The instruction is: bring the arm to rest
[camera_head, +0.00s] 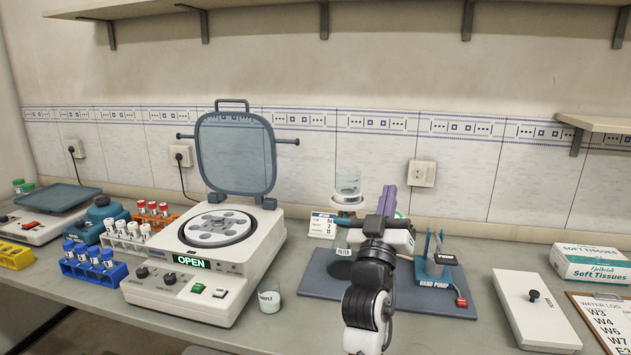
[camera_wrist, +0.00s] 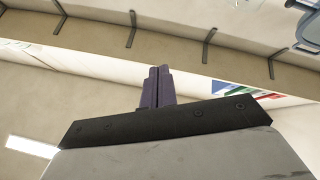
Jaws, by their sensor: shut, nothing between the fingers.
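My arm rises from the lower middle of the head view, in front of the filter and hand pump stand. My gripper (camera_head: 387,200) points upward with its purple fingers together and empty. In the wrist view the two fingers of my gripper (camera_wrist: 158,87) are pressed side by side, with the wall and shelf brackets behind them. My arm hides part of the filter stand (camera_head: 318,278).
A centrifuge (camera_head: 215,290) with its lid raised and an "OPEN" display stands left of my arm. A small beaker (camera_head: 269,297) stands beside it. The hand pump (camera_head: 436,265), a white lidded box (camera_head: 535,310) and a tissue box (camera_head: 590,264) are to the right.

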